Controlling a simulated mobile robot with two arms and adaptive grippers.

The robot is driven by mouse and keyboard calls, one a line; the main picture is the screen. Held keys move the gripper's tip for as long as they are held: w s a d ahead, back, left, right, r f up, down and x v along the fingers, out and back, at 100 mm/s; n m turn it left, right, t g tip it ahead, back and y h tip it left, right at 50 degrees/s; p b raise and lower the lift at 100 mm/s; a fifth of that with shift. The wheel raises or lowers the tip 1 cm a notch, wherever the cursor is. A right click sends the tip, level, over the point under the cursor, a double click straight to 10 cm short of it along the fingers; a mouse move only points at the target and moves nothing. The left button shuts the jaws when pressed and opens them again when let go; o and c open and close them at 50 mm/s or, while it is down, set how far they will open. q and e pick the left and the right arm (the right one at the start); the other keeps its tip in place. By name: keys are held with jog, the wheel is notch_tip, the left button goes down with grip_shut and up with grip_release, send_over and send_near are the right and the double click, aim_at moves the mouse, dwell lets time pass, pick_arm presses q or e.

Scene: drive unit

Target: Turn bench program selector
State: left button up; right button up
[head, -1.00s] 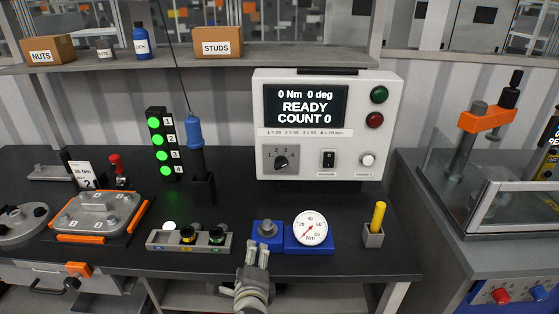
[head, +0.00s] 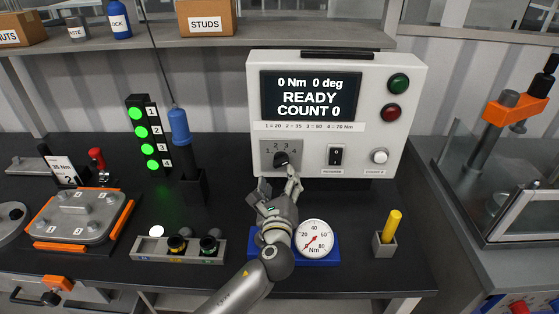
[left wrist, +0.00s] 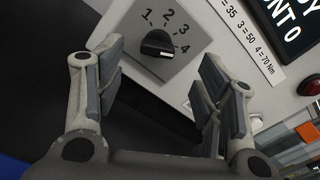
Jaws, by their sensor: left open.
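The bench program selector is a black knob (head: 281,159) on a grey plate marked 1 to 4, at the lower left of the white control box (head: 335,100). The knob also shows at the top middle of the left wrist view (left wrist: 158,44); I cannot tell its setting for certain. My left gripper (head: 279,180) is open just below and in front of the knob. In the left wrist view its fingers (left wrist: 160,80) are spread wide, with the knob beyond the gap and nothing between them. The screen reads READY, COUNT 0. My right gripper is not in view.
A black rocker switch (head: 335,155) and a white button (head: 379,156) sit right of the selector. A dial gauge (head: 314,238) is on the bench below, near my left arm. A yellow-handled tool (head: 391,226) stands right; a blue-topped tool (head: 180,127) stands left.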

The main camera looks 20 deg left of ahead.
aim_at(279, 163)
pick_arm(q)
jog(key=x, duration=0.5)
jog(key=shift+p, duration=0.3)
jog(key=x, duration=0.2)
jog(key=shift+w+a+f, duration=0.1)
jog(key=shift+w, duration=0.4)
jog(key=c, duration=1)
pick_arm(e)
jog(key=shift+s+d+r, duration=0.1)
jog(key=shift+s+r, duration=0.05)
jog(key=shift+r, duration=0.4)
